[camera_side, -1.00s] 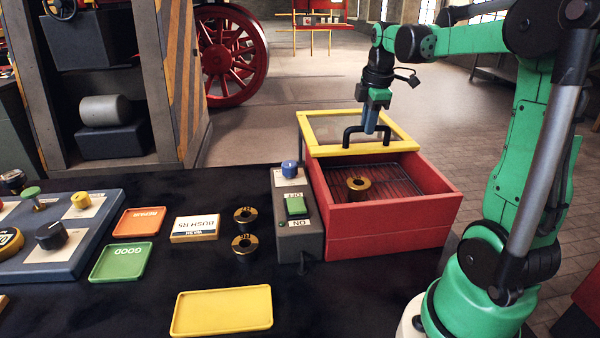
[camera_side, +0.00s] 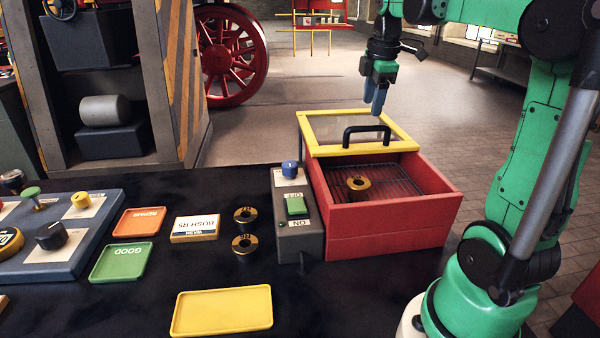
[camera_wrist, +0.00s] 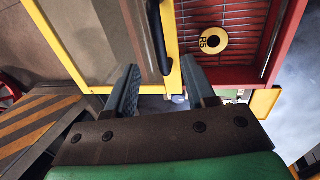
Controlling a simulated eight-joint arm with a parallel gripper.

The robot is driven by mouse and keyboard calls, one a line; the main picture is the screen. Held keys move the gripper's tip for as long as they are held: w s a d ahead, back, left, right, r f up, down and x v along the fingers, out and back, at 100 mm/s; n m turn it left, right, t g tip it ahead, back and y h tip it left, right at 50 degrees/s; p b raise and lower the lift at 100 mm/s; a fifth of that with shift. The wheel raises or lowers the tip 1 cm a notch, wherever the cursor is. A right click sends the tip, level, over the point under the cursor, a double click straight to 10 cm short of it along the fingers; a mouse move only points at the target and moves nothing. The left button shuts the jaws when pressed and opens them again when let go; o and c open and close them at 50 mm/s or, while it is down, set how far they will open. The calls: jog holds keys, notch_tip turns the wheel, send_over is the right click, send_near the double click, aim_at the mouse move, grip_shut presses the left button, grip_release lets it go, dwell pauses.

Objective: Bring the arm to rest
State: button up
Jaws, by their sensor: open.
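My gripper (camera_side: 378,104) hangs in the air above the black lid handle, apart from it, with its fingers pointing down. In the wrist view my gripper (camera_wrist: 160,92) is open and empty, with a gap between its blue fingers. The red box (camera_side: 392,240) has a yellow-framed clear lid (camera_side: 318,148) with a black handle (camera_side: 366,130). The lid lies over the back part of the box, leaving the front open. A brass bushing (camera_side: 358,186) lies on the wire rack inside; the wrist view shows it marked R5 (camera_wrist: 211,40).
A grey switch box (camera_side: 300,236) stands left of the red box. Two brass bushings (camera_side: 245,215) stand by the Bush R5 card (camera_side: 195,228). Orange (camera_side: 140,222), green (camera_side: 121,262) and yellow (camera_side: 222,311) trays lie on the dark table. Air around my gripper is clear.

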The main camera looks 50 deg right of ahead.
jog(key=shift+r, duration=0.3)
jog(key=a+f+m+t, duration=0.1)
jog(key=a, duration=0.3)
jog(key=w+a+f+m+t, duration=0.1)
jog(key=a+m, duration=0.1)
jog(key=a, duration=0.3)
jog(key=w+a+f+m+t, duration=0.1)
jog(key=a, duration=0.3)
jog(key=shift+a+f, duration=0.25)
jog(key=shift+f, duration=0.1)
jog(key=s+a+f+m+t+y, duration=0.1)
jog(key=a+f+m, duration=0.4)
jog(key=a, duration=0.5)
jog(key=shift+s+f+t+y, duration=0.15)
jog(key=shift+s+t+y, duration=0.15)
jog(key=shift+s+t, duration=0.4)
